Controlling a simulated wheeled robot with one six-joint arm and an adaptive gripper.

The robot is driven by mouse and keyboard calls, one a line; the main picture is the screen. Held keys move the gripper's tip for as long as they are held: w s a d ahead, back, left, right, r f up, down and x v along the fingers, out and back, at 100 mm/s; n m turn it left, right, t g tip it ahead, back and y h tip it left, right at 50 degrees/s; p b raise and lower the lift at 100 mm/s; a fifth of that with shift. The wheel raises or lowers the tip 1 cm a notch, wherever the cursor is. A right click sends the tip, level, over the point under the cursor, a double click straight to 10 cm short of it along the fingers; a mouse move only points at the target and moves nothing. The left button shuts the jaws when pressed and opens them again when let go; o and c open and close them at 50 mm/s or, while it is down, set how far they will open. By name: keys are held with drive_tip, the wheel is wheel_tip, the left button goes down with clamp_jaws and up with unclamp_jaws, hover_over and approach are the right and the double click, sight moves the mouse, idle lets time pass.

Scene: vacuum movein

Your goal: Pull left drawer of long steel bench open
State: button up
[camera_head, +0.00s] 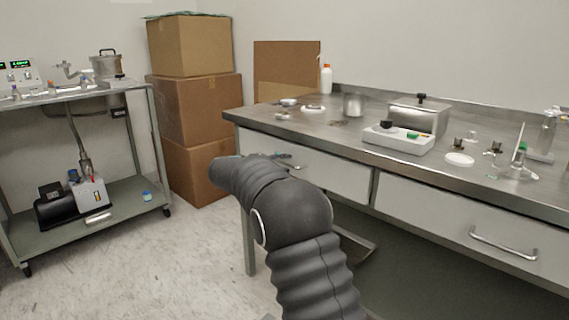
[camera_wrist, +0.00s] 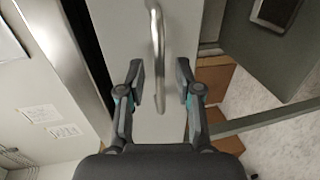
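The long steel bench (camera_head: 345,130) runs along the right wall in the head view. Its left drawer (camera_head: 335,174) has a pale front with a metal bar handle (camera_head: 290,164), partly hidden by my arm. In the wrist view the handle (camera_wrist: 157,50) runs up and down the picture on the drawer front (camera_wrist: 180,30). My gripper (camera_wrist: 160,80) is open, with one finger on each side of the handle's lower end. I see gaps between the fingers and the bar. A dark strip lies beside the drawer front; I cannot tell whether the drawer is slightly open.
The bench's right drawer (camera_head: 460,225) looks closed. A white tray (camera_head: 398,140), a steel box (camera_head: 420,117) and small labware stand on top. Cardboard boxes (camera_head: 195,110) are stacked left of the bench, beside a cart (camera_head: 115,190) with a pump. Floor (camera_head: 150,270) is clear at front left.

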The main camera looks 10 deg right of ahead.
drive_tip(key=shift+w+d+f, duration=0.1)
drive_tip(key=shift+w+d, duration=0.15)
drive_tip(key=shift+d, duration=0.1)
clamp_jaws()
